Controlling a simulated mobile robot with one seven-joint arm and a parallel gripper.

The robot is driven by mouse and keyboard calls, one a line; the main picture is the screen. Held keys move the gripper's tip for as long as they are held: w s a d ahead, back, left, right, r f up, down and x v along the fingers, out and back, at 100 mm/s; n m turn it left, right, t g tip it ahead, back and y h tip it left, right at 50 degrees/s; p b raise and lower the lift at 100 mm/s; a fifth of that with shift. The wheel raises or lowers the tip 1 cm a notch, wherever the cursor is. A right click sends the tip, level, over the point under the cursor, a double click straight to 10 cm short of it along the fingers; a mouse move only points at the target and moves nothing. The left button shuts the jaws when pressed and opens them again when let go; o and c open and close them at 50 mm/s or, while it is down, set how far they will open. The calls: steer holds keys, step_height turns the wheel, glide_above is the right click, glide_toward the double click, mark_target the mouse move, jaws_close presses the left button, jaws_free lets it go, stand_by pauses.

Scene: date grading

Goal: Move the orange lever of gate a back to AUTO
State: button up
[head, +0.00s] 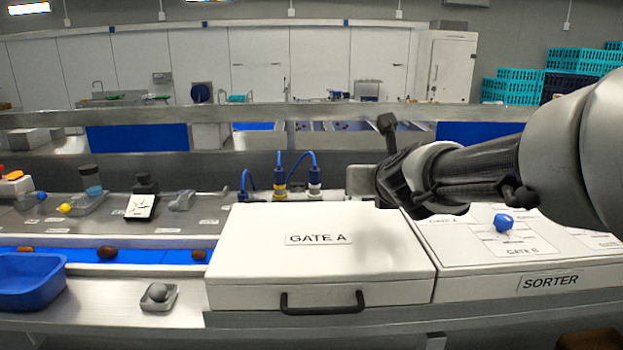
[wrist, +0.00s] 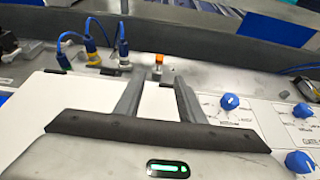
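The orange lever (wrist: 159,59) shows in the wrist view as a small orange tip on a pale stem. It stands behind the white gate A cover, just beyond and between my fingertips. My gripper (wrist: 158,82) is open, with nothing between its two fingers. In the head view my gripper (head: 388,170) hangs over the back right corner of the white GATE A cover (head: 317,262). I cannot make out the lever in the head view. No AUTO mark is readable, so the lever's setting cannot be told.
Blue cables with plugs (head: 314,180) rise behind the cover; they also show in the wrist view (wrist: 93,52). A sorter panel with a blue knob (head: 503,222) lies right. A steel rail (head: 180,115) runs behind. A blue tray (head: 30,282) sits at left.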

steer(key=b+x, duration=0.8)
steer(key=x, duration=0.8)
steer(key=shift+f+b, duration=0.2)
steer(key=shift+b, duration=0.2)
steer(key=shift+w, duration=0.1)
steer(key=shift+c, duration=0.2)
jaws_close()
